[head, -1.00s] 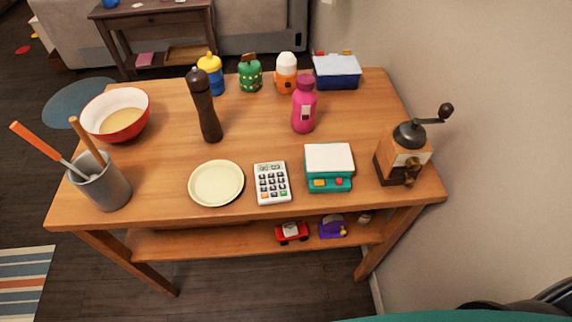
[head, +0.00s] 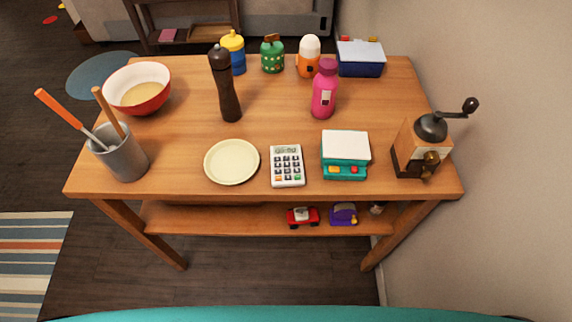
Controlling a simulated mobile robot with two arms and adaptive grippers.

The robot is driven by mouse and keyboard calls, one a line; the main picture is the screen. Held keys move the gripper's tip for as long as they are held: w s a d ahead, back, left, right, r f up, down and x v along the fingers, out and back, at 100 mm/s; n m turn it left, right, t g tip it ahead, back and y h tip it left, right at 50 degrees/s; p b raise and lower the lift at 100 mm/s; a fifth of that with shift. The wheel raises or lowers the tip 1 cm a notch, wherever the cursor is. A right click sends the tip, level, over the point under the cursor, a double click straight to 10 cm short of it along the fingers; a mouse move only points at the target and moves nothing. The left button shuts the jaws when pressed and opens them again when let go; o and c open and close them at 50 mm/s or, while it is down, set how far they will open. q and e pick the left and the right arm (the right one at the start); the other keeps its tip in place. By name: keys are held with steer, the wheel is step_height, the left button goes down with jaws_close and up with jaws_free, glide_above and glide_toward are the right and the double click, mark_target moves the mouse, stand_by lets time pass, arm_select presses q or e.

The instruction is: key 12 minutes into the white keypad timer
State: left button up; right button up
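The white keypad timer (head: 287,166) lies near the front edge of the wooden table, in the middle. It has a small display at its top and rows of dark keys, with an orange and a green key at the bottom. The digits on the display are too small to read surely. It lies between a cream plate (head: 232,162) on its left and a teal kitchen scale (head: 345,155) on its right. Neither of my grippers is in view.
A grey utensil pot (head: 120,154), red bowl (head: 137,88) and dark pepper mill (head: 224,84) stand to the left. A pink bottle (head: 324,89) stands behind the scale, and a coffee grinder (head: 422,147) at the right by the wall. The floor before the table is clear.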

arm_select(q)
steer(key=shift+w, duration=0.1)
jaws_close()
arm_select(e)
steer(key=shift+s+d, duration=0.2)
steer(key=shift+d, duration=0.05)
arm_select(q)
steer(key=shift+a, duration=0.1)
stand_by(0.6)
